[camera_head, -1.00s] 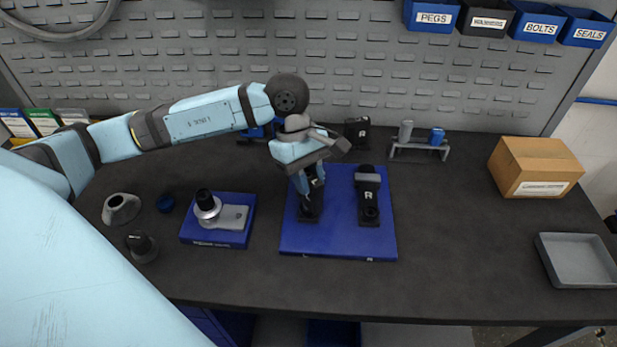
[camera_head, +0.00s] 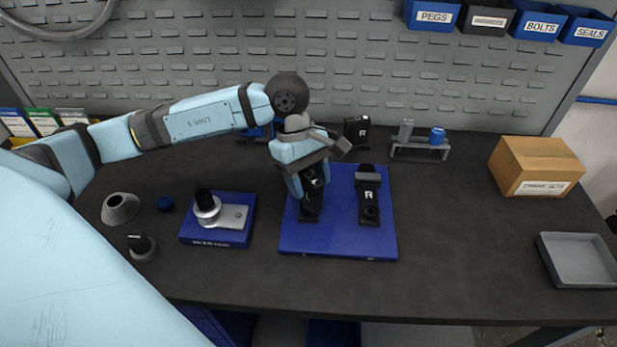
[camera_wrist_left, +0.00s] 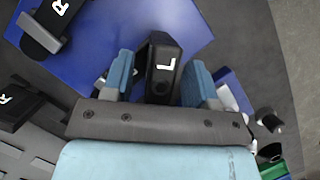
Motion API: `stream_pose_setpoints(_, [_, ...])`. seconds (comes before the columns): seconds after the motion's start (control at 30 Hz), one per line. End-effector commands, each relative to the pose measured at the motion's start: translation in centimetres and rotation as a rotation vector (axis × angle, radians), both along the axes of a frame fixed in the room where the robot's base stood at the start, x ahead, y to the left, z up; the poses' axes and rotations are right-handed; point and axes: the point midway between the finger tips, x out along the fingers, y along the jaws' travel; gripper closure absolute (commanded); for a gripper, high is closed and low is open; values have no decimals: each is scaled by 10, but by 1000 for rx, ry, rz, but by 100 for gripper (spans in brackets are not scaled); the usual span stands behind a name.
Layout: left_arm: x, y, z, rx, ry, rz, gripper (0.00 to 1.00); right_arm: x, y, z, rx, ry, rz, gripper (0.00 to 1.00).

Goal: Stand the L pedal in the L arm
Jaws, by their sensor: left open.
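The blue board (camera_head: 345,245) lies mid-bench with the black L arm (camera_head: 309,212) on its left and the R arm (camera_head: 369,210) on its right. My left gripper (camera_head: 310,178) is over the L arm, fingers open. The black L pedal (camera_wrist_left: 163,72), marked with a white L, is between the fingers in the left wrist view, with gaps to both. It appears upright at the L arm; its lower end is hidden, so I cannot tell how deep it sits. A black R-marked block (camera_head: 357,130) stands behind the board. My right gripper is not in view.
A small grey rack (camera_head: 420,150), a carton (camera_head: 535,168) and a grey tray (camera_head: 580,260) are right. The front-right bench is clear.

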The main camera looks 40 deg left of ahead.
Motion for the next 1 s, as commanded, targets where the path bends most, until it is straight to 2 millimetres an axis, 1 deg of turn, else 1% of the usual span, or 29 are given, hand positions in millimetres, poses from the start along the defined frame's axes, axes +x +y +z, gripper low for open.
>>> stream_pose_setpoints(0.07, [0,0,0,0,0,0,47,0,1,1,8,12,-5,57])
stream_pose_setpoints(0.1, [1,2,4,0,-2,1,47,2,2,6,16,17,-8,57])
stream_pose_setpoints(0.17, [3,6,14,2,-4,2,47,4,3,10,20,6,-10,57])
stream_pose_setpoints(0.5, [12,34,87,2,-4,2,47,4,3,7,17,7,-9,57])
stream_pose_setpoints(0.63, [15,43,108,0,-3,2,47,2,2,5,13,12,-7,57])
stream_pose_setpoints(0.8, [17,49,124,0,-1,0,47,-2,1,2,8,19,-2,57])
stream_pose_setpoints(1.0, [17,50,128,0,-1,0,47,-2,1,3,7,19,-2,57])
